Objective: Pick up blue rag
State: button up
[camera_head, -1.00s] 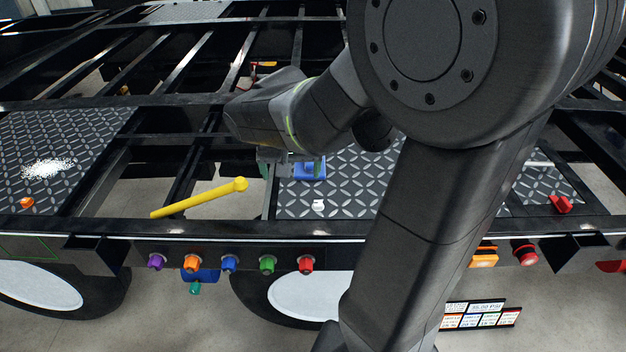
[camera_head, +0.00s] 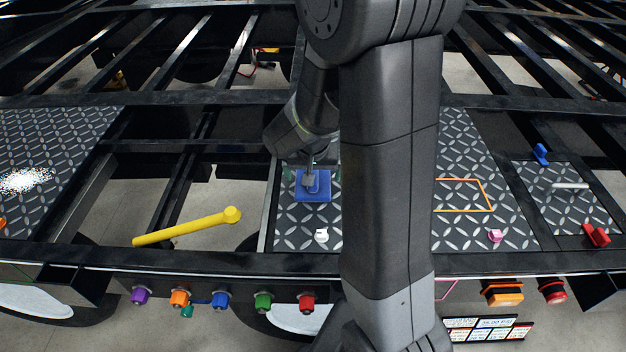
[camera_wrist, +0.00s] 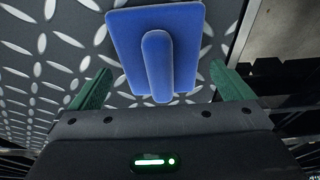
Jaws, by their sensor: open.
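The blue rag (camera_head: 313,193) is a flat square with a raised ridge on top, lying on the diamond-plate panel (camera_head: 292,232) in the head view. In the wrist view the rag (camera_wrist: 183,60) is at the upper middle, its ridge pointing toward me. My gripper (camera_head: 312,172) is over the rag in the head view. In the wrist view my gripper (camera_wrist: 160,88) is open, with its green fingers apart on either side of the ridge's near end. I cannot tell the exact height of the fingers above the plate.
A yellow bar (camera_head: 187,227) lies left of the panel across an open gap in the frame. A small white object (camera_head: 321,235) sits in front of the rag. Coloured knobs (camera_head: 220,301) line the front rail. A pink object (camera_head: 495,235) is on the right plate.

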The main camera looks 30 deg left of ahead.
jog(key=shift+w+a+f, duration=0.1)
jog(key=shift+w+f, duration=0.05)
jog(key=shift+f, duration=0.5)
jog(key=shift+c, duration=0.2)
jog(key=c, duration=0.9)
notch_tip(320, 180, up, 10)
jog(key=shift+r, duration=0.1)
jog(key=o, duration=0.3)
jog(key=shift+c, duration=0.9)
